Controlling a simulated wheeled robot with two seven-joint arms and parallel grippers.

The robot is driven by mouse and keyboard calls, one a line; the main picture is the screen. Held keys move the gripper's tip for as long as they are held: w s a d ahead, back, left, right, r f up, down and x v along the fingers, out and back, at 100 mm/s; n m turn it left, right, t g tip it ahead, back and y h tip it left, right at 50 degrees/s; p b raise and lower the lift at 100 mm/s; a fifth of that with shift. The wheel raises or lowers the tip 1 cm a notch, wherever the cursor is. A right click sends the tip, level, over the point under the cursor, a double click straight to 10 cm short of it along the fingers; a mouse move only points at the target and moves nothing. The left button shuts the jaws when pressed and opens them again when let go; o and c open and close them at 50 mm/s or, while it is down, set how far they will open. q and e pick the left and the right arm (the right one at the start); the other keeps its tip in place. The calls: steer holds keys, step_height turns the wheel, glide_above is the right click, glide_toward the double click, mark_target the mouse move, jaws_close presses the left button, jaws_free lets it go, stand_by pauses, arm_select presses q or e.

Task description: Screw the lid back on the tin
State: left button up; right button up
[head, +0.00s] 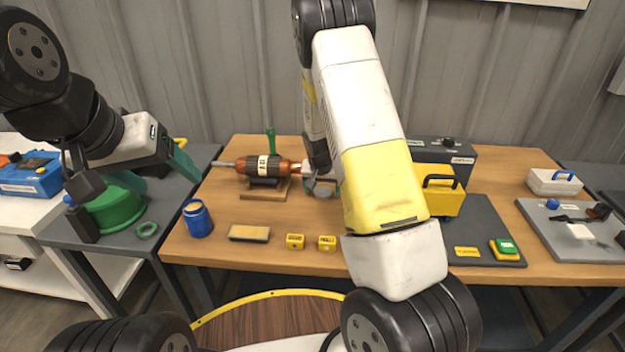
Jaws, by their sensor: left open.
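The blue tin (199,223) stands upright near the front left of the wooden table, with a tan surface showing at its top and no lid on it. A grey round piece (322,190), which looks like the lid, is between the teal fingers of my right gripper (322,186), behind the front row of items. My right arm hides part of this area. My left gripper (161,175) is open and empty, up and left of the tin, above the dark side table.
A copper rotor (262,166) lies on a wooden stand behind the tin. A sanding block (249,233) and two small yellow blocks (295,241) lie right of the tin. A green drum (113,210) and a green ring (146,230) are on the side table. A yellow case (447,198) stands right.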

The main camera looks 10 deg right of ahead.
mark_target(322, 193)
steer(key=c, duration=1.2)
steer(key=shift+r, duration=0.1)
steer(key=shift+r, duration=0.25)
step_height(322, 193, up, 3)
steer(key=shift+f, duration=0.1)
steer(key=s+a, duration=0.2)
steer(key=s, duration=0.2)
steer(key=s+a+r, duration=0.1)
steer(key=s+a, duration=0.2)
steer(key=s, duration=0.2)
steer(key=s+a, duration=0.2)
steer(key=s, duration=0.3)
steer(key=shift+a+r, duration=0.25)
steer(key=shift+a, duration=0.05)
